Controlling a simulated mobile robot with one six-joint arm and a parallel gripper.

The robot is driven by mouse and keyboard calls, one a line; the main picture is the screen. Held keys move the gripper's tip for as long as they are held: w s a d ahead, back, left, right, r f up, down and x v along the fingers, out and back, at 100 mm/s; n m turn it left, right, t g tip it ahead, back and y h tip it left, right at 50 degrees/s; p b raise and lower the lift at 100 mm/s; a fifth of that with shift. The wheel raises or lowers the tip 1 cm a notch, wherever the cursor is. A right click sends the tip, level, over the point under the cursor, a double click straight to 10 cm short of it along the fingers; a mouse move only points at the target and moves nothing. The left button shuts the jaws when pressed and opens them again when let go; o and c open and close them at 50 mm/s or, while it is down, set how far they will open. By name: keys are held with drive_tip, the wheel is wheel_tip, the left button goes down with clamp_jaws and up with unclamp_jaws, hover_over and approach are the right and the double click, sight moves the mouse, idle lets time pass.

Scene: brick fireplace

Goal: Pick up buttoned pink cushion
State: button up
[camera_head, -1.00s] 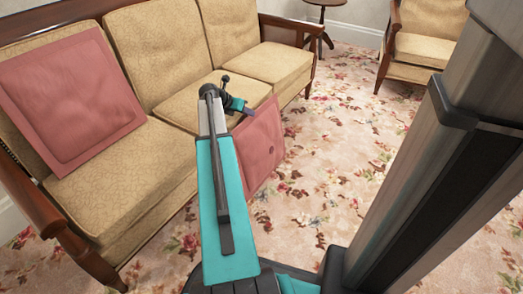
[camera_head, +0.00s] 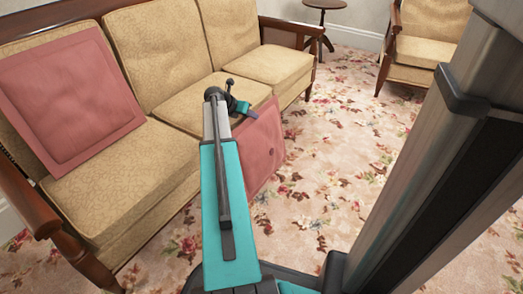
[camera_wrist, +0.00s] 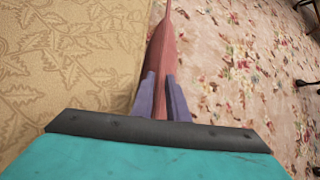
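The buttoned pink cushion (camera_head: 266,150) is on edge at the sofa's front, over the floral carpet, with one button visible. My arm hides its left part in the head view. In the wrist view the cushion (camera_wrist: 160,55) shows edge-on, running between the two purple fingers of my gripper (camera_wrist: 161,98). The fingers lie close on both sides of it and appear closed on it. Whether the cushion touches the floor is hidden.
A larger pink cushion (camera_head: 70,97) without a visible button leans on the left of the tan sofa (camera_head: 110,195). A small round wooden table (camera_head: 323,4) and a tan armchair (camera_head: 425,48) stand at the back. Open carpet (camera_head: 335,150) lies right of the sofa.

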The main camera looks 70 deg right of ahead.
clamp_jaws()
idle(0.8)
drive_tip(key=shift+s+r, duration=0.1)
idle(0.6)
drive_tip(key=shift+s+a+r+p, duration=0.1)
drive_tip(key=shift+s+r+p, duration=0.35)
drive_tip(key=shift+r+p, duration=0.1)
drive_tip(key=s+a+r+p, duration=0.3)
drive_tip(key=s+r+p, duration=0.3)
drive_tip(key=s, duration=0.6)
drive_tip(key=shift+s+a+r, duration=0.15)
drive_tip(key=shift+s+r, duration=0.15)
drive_tip(key=shift+r, duration=0.1)
drive_tip(key=shift+s, duration=0.1)
